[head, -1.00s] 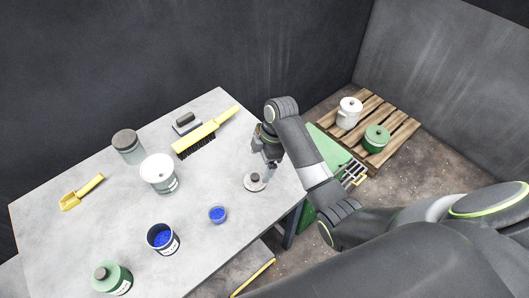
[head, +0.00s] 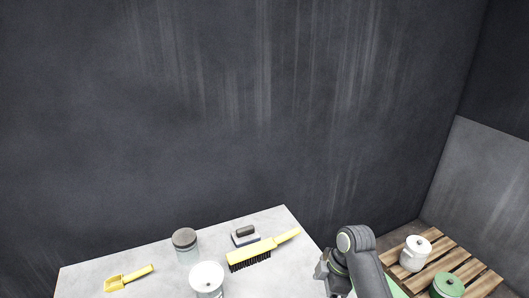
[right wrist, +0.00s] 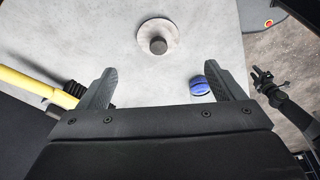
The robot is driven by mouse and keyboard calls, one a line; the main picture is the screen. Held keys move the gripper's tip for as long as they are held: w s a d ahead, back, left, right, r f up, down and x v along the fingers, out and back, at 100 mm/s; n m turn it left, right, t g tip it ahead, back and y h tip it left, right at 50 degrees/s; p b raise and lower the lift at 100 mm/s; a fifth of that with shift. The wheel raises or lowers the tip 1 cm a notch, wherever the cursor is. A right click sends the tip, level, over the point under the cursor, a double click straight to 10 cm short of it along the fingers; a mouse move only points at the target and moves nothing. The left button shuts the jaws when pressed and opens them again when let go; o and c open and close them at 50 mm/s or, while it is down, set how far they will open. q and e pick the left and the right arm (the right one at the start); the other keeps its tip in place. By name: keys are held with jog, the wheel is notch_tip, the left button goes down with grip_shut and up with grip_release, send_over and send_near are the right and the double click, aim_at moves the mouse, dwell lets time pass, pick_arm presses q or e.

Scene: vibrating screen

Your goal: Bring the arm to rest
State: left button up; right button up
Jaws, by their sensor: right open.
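My right arm (head: 358,262) shows at the bottom of the head view, raised by the table's right end. My right gripper (right wrist: 164,84) is open in the right wrist view, its two fingers wide apart with nothing between them. It is above the grey table (head: 110,270). A round light disc with a dark knob (right wrist: 157,42) lies on the table ahead of the fingers. A blue-topped item (right wrist: 199,86) is beside the right finger. What looks like my left gripper (right wrist: 264,80) shows small at the right edge, its jaws unclear.
A yellow brush (head: 258,252), a dark block (head: 244,236), a grey-lidded jar (head: 185,243), a white tub (head: 207,277) and a yellow scoop (head: 127,279) stand or lie on the table. A pallet (head: 482,270) with white (head: 415,253) and green (head: 448,286) pots is at right.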

jog(key=s+d+f+m+t+h, duration=0.1)
jog(key=s+d+f+m, duration=0.35)
jog(key=s, duration=0.35)
jog(key=s+d+r+m+t+h, duration=0.15)
jog(key=s+d+m, duration=0.25)
jog(key=s+m, duration=0.45)
jog(key=s+d+r+m+t+h, duration=0.1)
jog(key=s+d+r+m+h, duration=0.3)
jog(key=s, duration=0.8)
notch_tip(320, 180, down, 28)
jog(key=g+y+b, duration=0.1)
jog(key=y+b, duration=0.1)
jog(key=s+f+g+b, duration=0.1)
jog(key=s+f, duration=1.4)
jog(key=f, duration=0.3)
jog(key=shift+a+f+m, duration=0.3)
